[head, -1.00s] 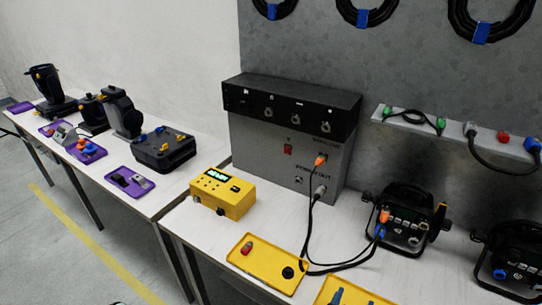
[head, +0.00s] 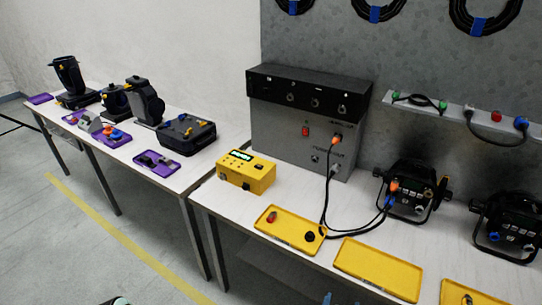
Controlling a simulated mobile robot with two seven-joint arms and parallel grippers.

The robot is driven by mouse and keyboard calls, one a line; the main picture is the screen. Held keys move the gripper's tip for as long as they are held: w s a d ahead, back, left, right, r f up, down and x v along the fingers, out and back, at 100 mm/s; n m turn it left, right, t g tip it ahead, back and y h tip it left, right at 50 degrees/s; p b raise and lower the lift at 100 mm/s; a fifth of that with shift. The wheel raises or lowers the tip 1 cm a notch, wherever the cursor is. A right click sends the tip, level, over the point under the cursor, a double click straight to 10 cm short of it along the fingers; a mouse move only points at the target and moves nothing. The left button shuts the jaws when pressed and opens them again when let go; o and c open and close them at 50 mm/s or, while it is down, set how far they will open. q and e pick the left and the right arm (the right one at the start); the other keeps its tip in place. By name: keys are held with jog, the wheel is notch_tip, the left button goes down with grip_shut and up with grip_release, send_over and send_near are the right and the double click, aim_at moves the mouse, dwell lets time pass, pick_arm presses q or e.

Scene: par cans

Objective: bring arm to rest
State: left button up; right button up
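Two small blue tips (head: 335,298) show at the bottom edge of the head view, in front of the bench. They look like the fingertips of my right gripper, but too little shows to tell whether it is open or shut. A dark rounded piece with a green mark pokes in at the bottom left; I cannot tell which part of me it is. My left gripper is not clearly in view. Neither arm shows in full, and no held object is visible.
The right bench holds a yellow console (head: 246,172), a grey and black box (head: 290,130), yellow trays (head: 378,268) and black par cans (head: 408,190). Cables link the box to one can. The left bench holds purple trays (head: 157,165) and black fixtures (head: 187,133). Floor in front is open.

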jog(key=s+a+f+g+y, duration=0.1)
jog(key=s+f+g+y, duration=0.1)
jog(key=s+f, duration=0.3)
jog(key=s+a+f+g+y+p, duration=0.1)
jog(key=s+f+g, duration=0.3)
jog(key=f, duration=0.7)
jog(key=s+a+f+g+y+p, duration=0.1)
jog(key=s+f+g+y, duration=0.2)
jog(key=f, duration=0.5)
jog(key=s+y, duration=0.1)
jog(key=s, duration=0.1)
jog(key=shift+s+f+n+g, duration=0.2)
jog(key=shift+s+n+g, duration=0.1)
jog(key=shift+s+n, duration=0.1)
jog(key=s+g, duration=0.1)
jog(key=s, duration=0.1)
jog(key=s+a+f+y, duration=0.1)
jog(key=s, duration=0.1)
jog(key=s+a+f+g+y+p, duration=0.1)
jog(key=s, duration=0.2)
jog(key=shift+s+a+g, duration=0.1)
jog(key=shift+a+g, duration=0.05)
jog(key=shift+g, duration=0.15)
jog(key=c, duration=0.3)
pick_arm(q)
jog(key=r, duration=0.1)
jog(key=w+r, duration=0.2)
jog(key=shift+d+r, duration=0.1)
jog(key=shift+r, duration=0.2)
